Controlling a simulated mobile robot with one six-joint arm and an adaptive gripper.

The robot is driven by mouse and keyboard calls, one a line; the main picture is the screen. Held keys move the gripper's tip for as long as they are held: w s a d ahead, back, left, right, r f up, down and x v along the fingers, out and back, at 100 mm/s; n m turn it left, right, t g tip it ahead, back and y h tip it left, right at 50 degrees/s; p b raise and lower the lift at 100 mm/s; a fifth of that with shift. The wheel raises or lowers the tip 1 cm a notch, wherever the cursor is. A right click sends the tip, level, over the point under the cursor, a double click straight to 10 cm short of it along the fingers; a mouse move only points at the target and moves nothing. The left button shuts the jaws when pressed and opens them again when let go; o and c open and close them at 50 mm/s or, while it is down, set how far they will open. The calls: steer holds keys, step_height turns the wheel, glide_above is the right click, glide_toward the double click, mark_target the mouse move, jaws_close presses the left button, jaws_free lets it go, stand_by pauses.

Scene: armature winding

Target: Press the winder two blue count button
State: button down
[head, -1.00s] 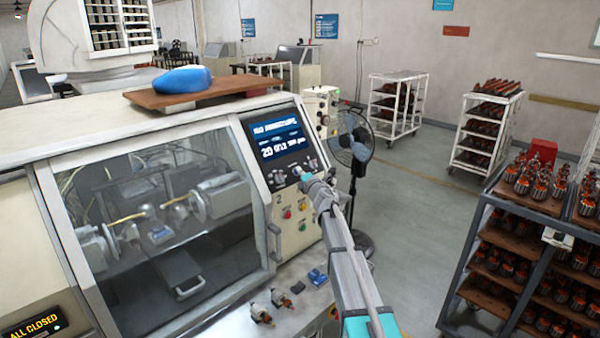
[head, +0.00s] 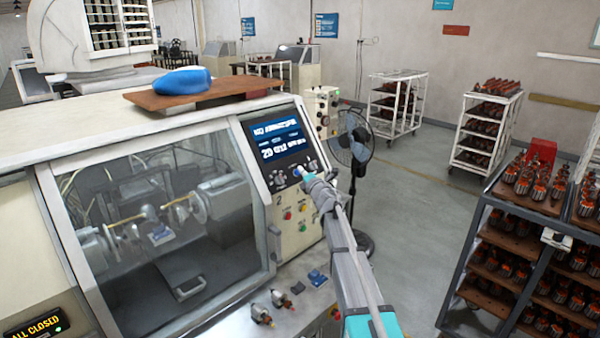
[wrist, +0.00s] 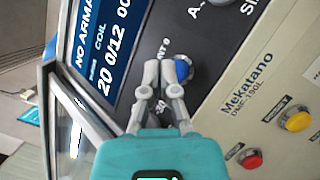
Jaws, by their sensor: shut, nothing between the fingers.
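The blue count button (wrist: 183,71) sits on the dark control panel of winder two, right beside my fingertips in the wrist view. It also shows as a small blue spot (head: 297,173) at the fingertips in the head view. My gripper (wrist: 161,69) is shut and empty, its two fingers together. The fingertips are at the panel, just left of the button in the wrist view and partly over its edge; I cannot tell whether they touch it. In the head view the gripper (head: 305,178) reaches the panel below the screen. The screen (wrist: 103,55) reads "COIL 20 0/12".
Yellow (wrist: 296,121) and red (wrist: 250,159) buttons sit on the beige panel below. The winder's clear door (head: 160,220) is left of the panel. A fan (head: 352,150) stands behind my arm. A rack of armatures (head: 480,260) stands at right, with open floor between.

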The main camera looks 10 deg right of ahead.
steer(key=s+d+r+p, duration=0.2)
steer(key=s+r, duration=0.1)
steer(key=shift+s+d+p, duration=0.25)
steer(key=shift+p, duration=0.1)
stand_by(0.5)
steer(key=s+d+f+m+g+h+b, duration=0.4)
steer(key=s+f+m+h+b, duration=0.15)
steer(key=s+f+m, duration=0.4)
steer(key=s+d+f+m+g+h+b, duration=0.3)
steer(key=s+d+f+m+h+b, duration=0.3)
steer(key=f+m, duration=0.55)
steer(key=s+a+f+m+g+y+b, duration=0.1)
steer(key=s+a+f+m+g+b, duration=0.1)
steer(key=s+f, duration=0.4)
steer(key=s+a+f+m+g+y+b, duration=0.2)
steer(key=s+a+f+g, duration=0.3)
steer(key=s, duration=0.7)
steer(key=s+a+f+m+g+y+b, duration=0.1)
steer(key=s+a+f+g+y+b, duration=0.1)
steer(key=s+f, duration=0.6)
steer(key=s+a+g+b, duration=0.1)
steer(key=g, duration=0.1)
steer(key=shift+s+a+m+g+b, duration=0.3)
steer(key=shift+m, duration=0.1)
